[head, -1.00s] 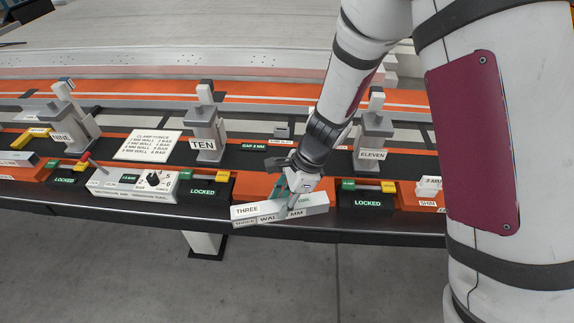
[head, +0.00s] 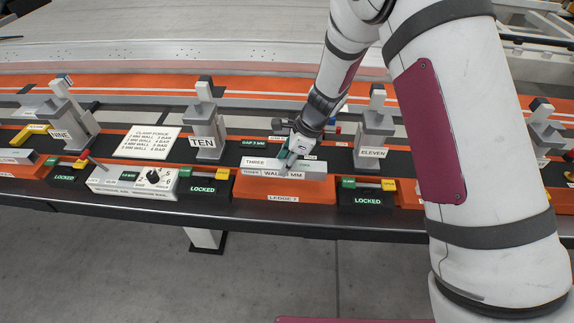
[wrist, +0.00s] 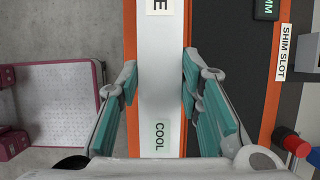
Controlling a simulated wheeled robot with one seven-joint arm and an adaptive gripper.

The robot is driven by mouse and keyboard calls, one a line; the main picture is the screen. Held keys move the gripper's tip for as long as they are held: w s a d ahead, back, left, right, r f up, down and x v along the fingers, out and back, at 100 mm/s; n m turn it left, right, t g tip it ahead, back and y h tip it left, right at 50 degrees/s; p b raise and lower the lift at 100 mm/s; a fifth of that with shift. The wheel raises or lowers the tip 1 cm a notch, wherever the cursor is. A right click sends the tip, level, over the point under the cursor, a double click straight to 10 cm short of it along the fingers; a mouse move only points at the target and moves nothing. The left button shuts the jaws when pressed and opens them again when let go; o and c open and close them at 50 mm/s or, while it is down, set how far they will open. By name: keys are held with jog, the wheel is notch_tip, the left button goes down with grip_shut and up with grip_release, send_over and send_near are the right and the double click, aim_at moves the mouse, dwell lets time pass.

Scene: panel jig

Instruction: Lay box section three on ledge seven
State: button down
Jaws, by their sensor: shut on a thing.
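Box section three (head: 262,164) is a pale bar marked THREE on top, with a wall label on its front face. My gripper (head: 292,158) is shut on it near its middle, from above. In the wrist view the bar (wrist: 160,80) runs between the two teal-padded fingers (wrist: 158,78), with a COOL tag near the palm. The bar lies lengthwise over the orange block labelled ledge 7 (head: 284,198), whose orange edges show on both sides of it in the wrist view. I cannot tell whether the bar touches the ledge. Part of the bar is hidden by my gripper.
Green-and-yellow LOCKED units stand left (head: 205,188) and right (head: 366,197) of the ledge. Clamp posts TEN (head: 207,140) and ELEVEN (head: 373,145) stand behind. Open floor lies in front of the bench.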

jog(key=shift+w, duration=0.65)
jog(key=shift+w+d+f+p, duration=0.1)
jog(key=shift+w+f+p, duration=0.1)
jog(key=shift+f, duration=0.75)
jog(key=shift+w+f+p, duration=0.1)
jog(key=shift+w+f, duration=0.05)
jog(key=shift+f, duration=0.75)
jog(key=c, duration=1.1)
grip_release()
jog(key=shift+f, duration=0.1)
